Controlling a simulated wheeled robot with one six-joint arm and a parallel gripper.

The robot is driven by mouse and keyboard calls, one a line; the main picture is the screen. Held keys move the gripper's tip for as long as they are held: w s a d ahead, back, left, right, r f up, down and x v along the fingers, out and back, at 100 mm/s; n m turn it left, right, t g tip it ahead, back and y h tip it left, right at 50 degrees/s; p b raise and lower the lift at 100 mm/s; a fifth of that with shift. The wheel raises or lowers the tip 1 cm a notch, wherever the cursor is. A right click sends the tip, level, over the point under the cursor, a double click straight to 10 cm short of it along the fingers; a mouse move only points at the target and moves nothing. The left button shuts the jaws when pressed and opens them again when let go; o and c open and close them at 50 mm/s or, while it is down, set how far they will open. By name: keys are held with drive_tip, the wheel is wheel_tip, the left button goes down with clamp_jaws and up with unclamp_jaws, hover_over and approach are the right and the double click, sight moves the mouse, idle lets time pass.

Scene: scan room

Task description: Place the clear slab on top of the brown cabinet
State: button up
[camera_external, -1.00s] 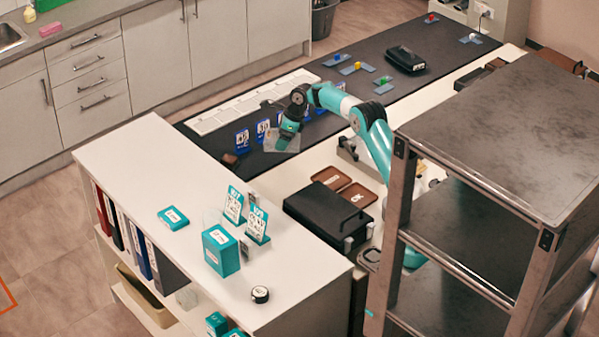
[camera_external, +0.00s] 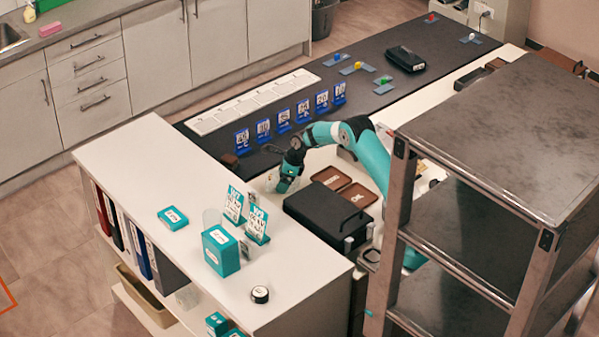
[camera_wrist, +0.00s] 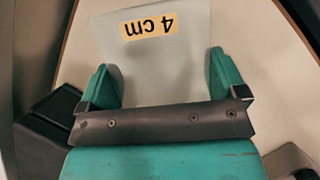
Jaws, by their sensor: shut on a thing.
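My gripper (camera_external: 283,186) is shut on the clear slab (camera_wrist: 165,70). In the wrist view the slab sits between the two teal fingers (camera_wrist: 162,82) and bears a tan "4 cm" label. In the external view the slab (camera_external: 265,181) shows faintly at the gripper, over the pale strip between the white-topped shelf unit and the black case. No plainly brown cabinet is clear to me. A small brown block (camera_external: 229,158) stands at the mat's near left end, and a dark metal rack (camera_external: 510,130) stands at right.
A black case (camera_external: 328,212) and two brown trays (camera_external: 357,195) lie right of my gripper. The white-topped shelf unit (camera_external: 150,165) carries teal boxes and sign stands. Several blue number stands (camera_external: 284,120) line the black mat (camera_external: 370,95).

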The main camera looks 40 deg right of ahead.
drive_tip(key=shift+f, duration=0.75)
drive_tip(key=o, duration=0.9)
drive_tip(key=shift+f, duration=0.2)
drive_tip(key=shift+o, duration=0.2)
drive_tip(key=shift+r, duration=0.1)
